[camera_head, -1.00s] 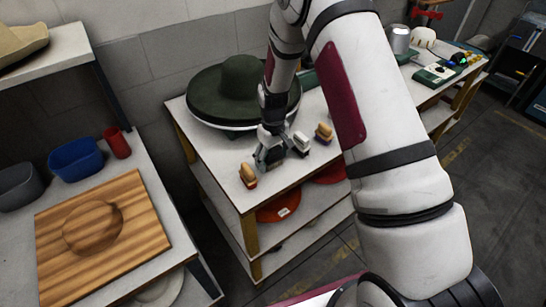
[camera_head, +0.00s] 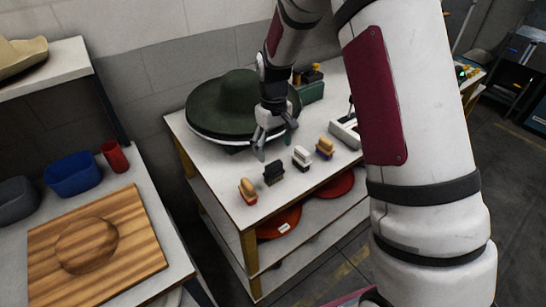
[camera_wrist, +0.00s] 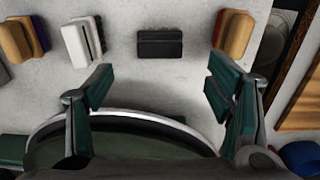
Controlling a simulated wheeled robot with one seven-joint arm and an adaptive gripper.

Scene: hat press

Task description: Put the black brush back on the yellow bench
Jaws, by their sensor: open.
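The black brush (camera_head: 274,172) stands on the pale top of the yellow-legged bench (camera_head: 213,160), in a row with the other brushes. In the wrist view the black brush (camera_wrist: 160,43) lies ahead of the fingers, centred between them and apart from both. My gripper (camera_head: 274,150) is open and empty, just behind the brush and in front of the green hat (camera_head: 235,100). In the wrist view the spread fingers of my gripper (camera_wrist: 160,92) show bare bench top and the hat's stand rim between them.
A tan brush (camera_head: 247,190) stands left of the black one; a white brush (camera_head: 302,157) and another tan brush (camera_head: 325,147) stand right. The hat is close behind my gripper. A wooden board (camera_head: 140,230) and bins lie on the left table. Red discs sit on the shelf below.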

